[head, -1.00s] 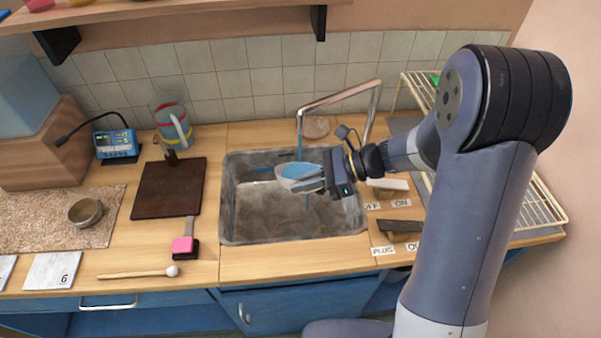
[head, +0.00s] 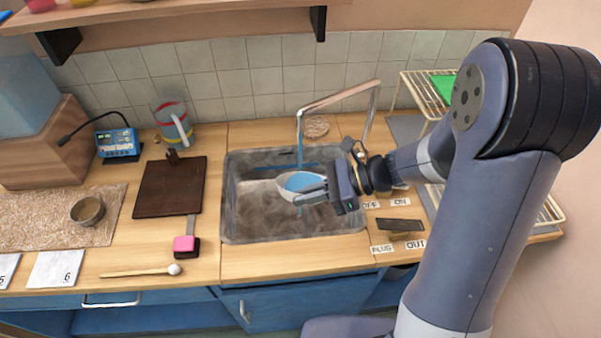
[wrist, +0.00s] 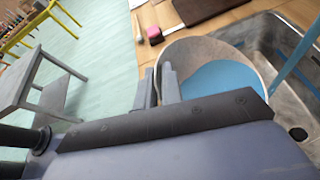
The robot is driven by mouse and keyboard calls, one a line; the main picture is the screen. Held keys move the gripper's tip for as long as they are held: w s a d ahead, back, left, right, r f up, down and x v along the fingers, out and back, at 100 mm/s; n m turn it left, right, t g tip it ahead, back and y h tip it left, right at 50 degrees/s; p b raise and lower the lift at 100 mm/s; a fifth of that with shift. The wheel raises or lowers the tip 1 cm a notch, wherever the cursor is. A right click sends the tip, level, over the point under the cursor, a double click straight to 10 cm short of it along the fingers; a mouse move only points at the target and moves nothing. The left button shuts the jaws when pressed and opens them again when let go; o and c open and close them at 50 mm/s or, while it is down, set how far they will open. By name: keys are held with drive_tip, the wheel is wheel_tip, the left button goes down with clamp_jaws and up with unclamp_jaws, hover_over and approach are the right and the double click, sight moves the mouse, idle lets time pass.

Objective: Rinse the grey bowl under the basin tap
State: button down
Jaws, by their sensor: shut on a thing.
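The grey bowl (head: 312,197) is held over the basin (head: 250,220), with blue water inside it. My gripper (head: 326,191) is shut on its right side. In the wrist view, my gripper's fingers (wrist: 160,85) are at the wall of the bowl (wrist: 195,50), and the blue water lies against one side. The metal tap (head: 340,94) arches over the back of the basin. A blue stream (head: 299,140) falls from its spout behind the bowl. In the wrist view the stream (wrist: 293,55) passes beside the bowl, outside its rim.
Levers with OFF and ON labels (head: 401,202) and PLUG labels (head: 381,249) are right of the basin. A dish rack (head: 548,212) stands farther right.

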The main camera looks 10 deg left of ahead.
idle(0.5)
drive_tip(key=s+d+r+p, duration=0.1)
drive_tip(key=s+r+p, duration=0.4)
drive_tip(key=r, duration=0.1)
drive_tip(key=shift+s+d, duration=0.25)
drive_tip(key=shift+s, duration=0.15)
idle(0.6)
drive_tip(key=w+d+m+t+h+b, duration=0.1)
drive_tip(key=w+d+m+t, duration=0.2)
drive_tip(key=w+m+t, duration=0.35)
drive_tip(key=w+d+m+t+h, duration=0.1)
drive_tip(key=w+d+m+t, duration=0.25)
drive_tip(key=w, duration=0.65)
drive_tip(key=w+d+f+m+t+h, duration=0.1)
drive_tip(key=w+d+m+t+h, duration=0.1)
drive_tip(key=d, duration=0.4)
drive_tip(key=w+d+f+m+t+h+b, duration=0.1)
drive_tip(key=w+d+m+t+h, duration=0.2)
drive_tip(key=w+d+m+h, duration=0.2)
drive_tip(key=shift+d+f, duration=0.4)
drive_tip(key=shift+d, duration=0.2)
